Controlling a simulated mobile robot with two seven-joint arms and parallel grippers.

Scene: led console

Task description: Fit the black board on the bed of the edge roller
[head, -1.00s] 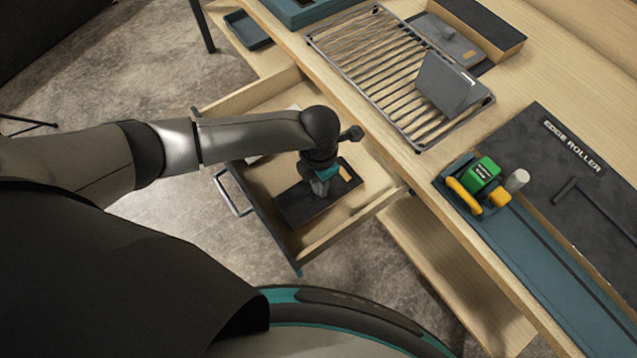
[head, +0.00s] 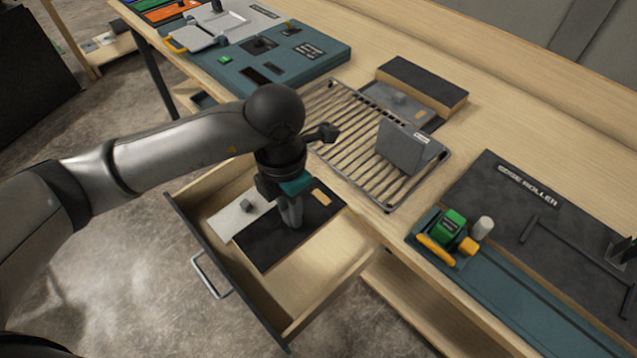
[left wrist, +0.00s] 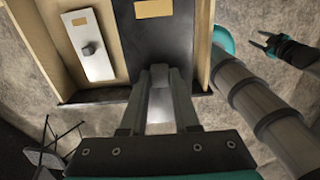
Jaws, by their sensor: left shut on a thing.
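The black board (head: 272,246), with a tan label at one end, is at the open drawer in the head view. It also shows in the left wrist view (left wrist: 160,40). My left gripper (head: 292,222) points down and is shut on the board; its fingers hide the part they hold. Whether the board is clear of the drawer floor I cannot tell. The edge roller (head: 515,285) is on the table at the right, with a long teal bed, a green block, a yellow part and a pale cylinder. My right gripper (left wrist: 278,46) is small in the left wrist view.
A pale plate with a grey knob (head: 240,215) lies beside the board in the drawer (head: 320,280). A slatted rack (head: 345,140) holding a grey upright plate (head: 405,150) stands between drawer and roller. A teal console (head: 260,75) is at the back left.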

